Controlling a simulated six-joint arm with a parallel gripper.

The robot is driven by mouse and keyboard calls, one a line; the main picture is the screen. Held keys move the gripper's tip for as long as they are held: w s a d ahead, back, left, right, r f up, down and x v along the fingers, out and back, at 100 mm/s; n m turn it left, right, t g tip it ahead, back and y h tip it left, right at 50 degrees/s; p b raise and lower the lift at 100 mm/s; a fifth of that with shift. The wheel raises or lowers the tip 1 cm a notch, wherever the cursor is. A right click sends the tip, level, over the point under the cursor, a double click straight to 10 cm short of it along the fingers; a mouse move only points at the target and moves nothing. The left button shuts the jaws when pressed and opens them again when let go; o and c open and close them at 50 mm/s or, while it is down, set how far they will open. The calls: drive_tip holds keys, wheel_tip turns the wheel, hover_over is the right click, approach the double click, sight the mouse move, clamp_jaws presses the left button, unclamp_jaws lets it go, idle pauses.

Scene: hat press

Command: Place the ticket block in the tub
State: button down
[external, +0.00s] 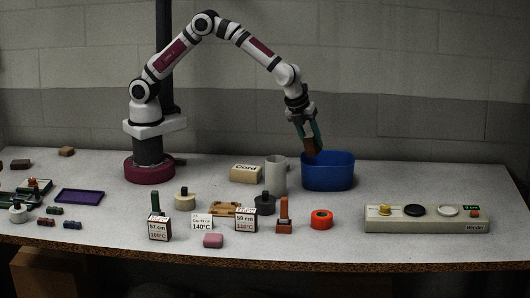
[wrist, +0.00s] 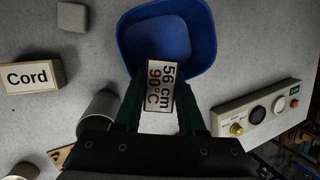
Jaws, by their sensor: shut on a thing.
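My gripper (external: 313,143) is shut on a ticket block (external: 309,146), which shows its brown side in the external view. In the wrist view the held block (wrist: 160,86) shows a white face reading "56 cm 90°C", between the two dark green fingers. The blue tub (external: 328,180) stands below and slightly right of my gripper in the external view. The block's lower end is close to the tub's left rim. In the wrist view the block overlaps the near part of the tub (wrist: 205,45); its exact height above the rim cannot be told.
A grey cylinder (external: 276,174) and a "Cord" box (external: 246,174) stand left of the tub. A control panel (external: 427,219) lies to the right. Other labelled blocks, such as the 57 cm one (external: 158,229), stand at the front. Free table lies right of the tub.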

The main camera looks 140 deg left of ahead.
sight(316, 168)
drive_tip(key=a+f+m, duration=0.1)
drive_tip(key=f+m, duration=0.1)
drive_tip(key=f, duration=0.1)
drive_tip(key=a+f+m, duration=0.1)
drive_tip(key=f+m, duration=0.1)
drive_tip(key=f, duration=0.2)
drive_tip(key=s+a+f+m, duration=0.1)
drive_tip(key=a+f, duration=0.1)
drive_tip(key=f, duration=0.1)
drive_tip(key=shift+s+f+m+g+h, duration=0.1)
drive_tip(key=shift+f+m+g+h, duration=0.2)
drive_tip(key=shift+m+g+h, duration=0.1)
drive_tip(key=c, duration=0.8)
unclamp_jaws()
drive_tip(key=shift+f, duration=0.1)
drive_tip(key=shift+o, duration=0.2)
